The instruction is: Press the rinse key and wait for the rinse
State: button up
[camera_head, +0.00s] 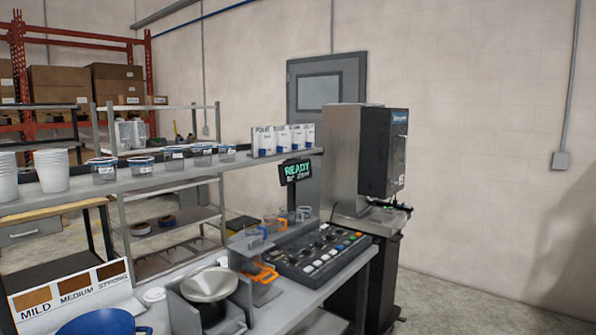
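A dark key panel (318,251) with several small keys and knobs sits on the right part of the grey counter. Some keys are white, and others are coloured. Their labels are too small to read, so I cannot tell which one is the rinse key. A small black sign (295,171) above the panel shows "READY" in green letters, with a smaller unreadable line below. A tall black and steel machine (382,152) stands just beyond the panel. My gripper is not in view.
Orange-handled cups (266,273) stand left of the panel, beside a metal funnel (209,285). A blue vessel (98,323) and a MILD/MEDIUM/STRONG card (72,287) are at lower left. A raised shelf (135,184) holds cups. The floor at right is clear.

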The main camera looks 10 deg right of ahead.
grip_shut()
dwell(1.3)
